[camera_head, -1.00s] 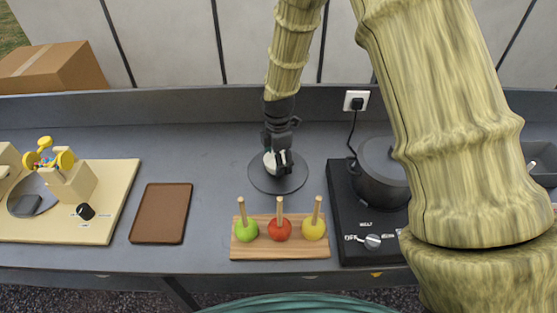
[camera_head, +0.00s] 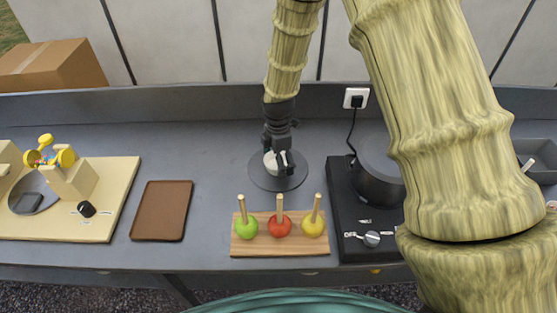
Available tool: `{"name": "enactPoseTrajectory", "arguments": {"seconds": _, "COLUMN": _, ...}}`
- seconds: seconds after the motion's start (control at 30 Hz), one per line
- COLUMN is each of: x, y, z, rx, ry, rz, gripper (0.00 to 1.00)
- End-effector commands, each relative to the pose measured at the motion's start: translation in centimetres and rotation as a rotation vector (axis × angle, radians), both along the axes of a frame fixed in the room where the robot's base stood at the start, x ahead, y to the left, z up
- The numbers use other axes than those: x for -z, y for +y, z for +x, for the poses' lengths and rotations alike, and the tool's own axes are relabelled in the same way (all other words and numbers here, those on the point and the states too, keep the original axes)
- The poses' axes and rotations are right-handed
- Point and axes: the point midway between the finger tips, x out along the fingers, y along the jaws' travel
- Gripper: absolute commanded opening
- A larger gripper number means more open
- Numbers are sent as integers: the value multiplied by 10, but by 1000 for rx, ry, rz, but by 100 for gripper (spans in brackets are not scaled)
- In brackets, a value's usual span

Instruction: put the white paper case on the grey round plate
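The grey round plate (camera_head: 260,183) lies on the counter behind the wooden board of apples. The white paper case (camera_head: 269,161) is over the middle of the plate, at my gripper's fingers. My gripper (camera_head: 277,166) points down over the plate, and its dark fingers cover part of the case. I cannot tell whether the case touches the plate, or whether the fingers still press on it.
A wooden board (camera_head: 280,249) with green, red and yellow apples on sticks stands in front of the plate. A dark pot (camera_head: 378,172) on a black hob (camera_head: 345,215) is at the right. A brown tray (camera_head: 161,210) lies left, with free counter between.

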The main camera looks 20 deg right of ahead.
Motion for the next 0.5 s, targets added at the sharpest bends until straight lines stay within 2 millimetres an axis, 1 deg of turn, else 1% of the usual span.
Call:
{"name": "enactPoseTrajectory", "arguments": {"seconds": 0.17, "x": -6, "y": 0, "z": 1, "rx": 0, "ry": -2, "rz": 0, "gripper": 92}}
{"name": "enactPoseTrajectory", "arguments": {"seconds": 0.27, "x": -14, "y": 0, "z": 1, "rx": 0, "ry": -2, "rz": 0, "gripper": 92}}
{"name": "enactPoseTrajectory", "arguments": {"seconds": 0.5, "x": -44, "y": 0, "z": 1, "rx": 0, "ry": -2, "rz": 1, "gripper": 92}}
